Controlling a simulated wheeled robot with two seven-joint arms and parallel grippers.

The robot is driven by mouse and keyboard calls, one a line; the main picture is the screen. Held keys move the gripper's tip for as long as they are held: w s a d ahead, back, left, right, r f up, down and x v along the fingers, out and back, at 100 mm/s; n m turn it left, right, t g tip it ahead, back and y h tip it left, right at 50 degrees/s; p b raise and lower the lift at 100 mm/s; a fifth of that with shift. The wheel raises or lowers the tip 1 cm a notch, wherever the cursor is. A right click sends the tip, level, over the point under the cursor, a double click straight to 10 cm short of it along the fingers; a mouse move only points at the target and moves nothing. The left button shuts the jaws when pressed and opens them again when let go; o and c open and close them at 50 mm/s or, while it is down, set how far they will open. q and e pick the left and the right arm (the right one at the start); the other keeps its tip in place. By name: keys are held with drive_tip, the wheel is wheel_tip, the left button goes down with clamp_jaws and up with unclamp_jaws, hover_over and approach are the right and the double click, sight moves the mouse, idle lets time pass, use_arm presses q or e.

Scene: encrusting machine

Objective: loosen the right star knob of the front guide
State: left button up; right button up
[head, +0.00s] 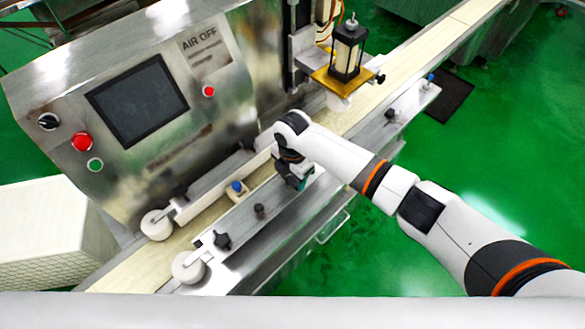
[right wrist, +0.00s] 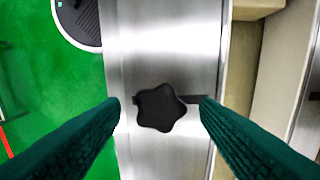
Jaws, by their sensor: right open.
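A black star knob (right wrist: 160,108) stands on the metal front guide (right wrist: 165,45) in the right wrist view. My right gripper (right wrist: 158,103) is open, its two green fingers on either side of the knob. The left finger's tip is a little apart from the knob; the right fingertip is close to its side, and I cannot tell whether it touches. In the head view my right gripper (head: 298,181) points down over the front guide (head: 368,130), and my wrist hides the knob under it. My left gripper is not in view.
Other dark knobs stand along the guide, one (head: 222,240) near its left end and one (head: 390,114) farther right. The conveyor belt (head: 385,85) runs behind the guide. A control panel with a screen (head: 137,100) stands at the left. Green floor lies open at the right.

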sight(293, 180)
wheel_tip(293, 180, up, 12)
drive_tip(key=b, duration=0.2)
drive_tip(key=shift+b, duration=0.35)
drive_tip(key=shift+f, duration=0.2)
